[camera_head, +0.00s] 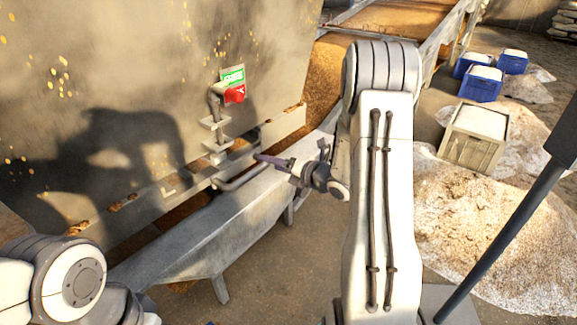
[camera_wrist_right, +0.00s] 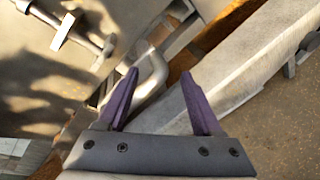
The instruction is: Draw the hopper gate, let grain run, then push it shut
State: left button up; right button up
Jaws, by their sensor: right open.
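The hopper (camera_head: 90,70) is a large, worn metal wall at the left of the head view. A bent grey bar handle (camera_head: 240,182) sticks out low on its front, above a long metal trough (camera_head: 190,235); I take it for the gate's pull. My right gripper (camera_head: 268,160) is open and empty, just to the right of this handle. In the right wrist view the handle's bend (camera_wrist_right: 157,72) shows ahead of the open purple fingers (camera_wrist_right: 160,78), apart from them as far as I can tell. My left gripper is out of view. No running grain shows.
A red lever (camera_head: 235,94) under a green label (camera_head: 233,76) sits above the handle on a vertical rod. Grain piles (camera_head: 490,215), a filled crate (camera_head: 474,138) and blue bins (camera_head: 482,83) stand at the right. My right arm hides the middle of the scene.

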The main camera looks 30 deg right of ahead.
jog(key=shift+x, duration=1.4)
grip_shut()
jog(key=shift+s+f, duration=0.1)
jog(key=shift+f, duration=0.05)
jog(key=shift+s, duration=0.15)
